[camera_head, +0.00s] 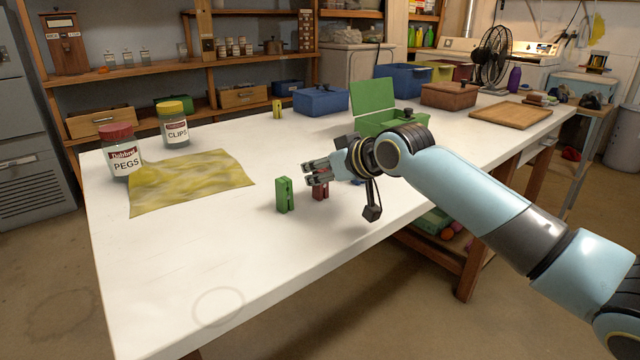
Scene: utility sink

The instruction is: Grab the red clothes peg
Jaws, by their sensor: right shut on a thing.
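The red clothes peg (321,193) stands on the white table, partly hidden behind my right gripper (311,173). My right gripper reaches in from the right with its fingers around the upper part of the red peg and is shut on it. The peg's lower end shows below the fingers, at or just above the table top; I cannot tell which. A green clothes peg (284,195) stands upright just left of the red peg. A yellow peg (277,109) stands farther back. My left gripper is not in view.
A yellow cloth (190,180) lies at the left, with a PEGS jar (122,152) and a CLIPS jar (173,125) beside it. An open green box (378,118) stands behind my right arm. The table's front left is clear.

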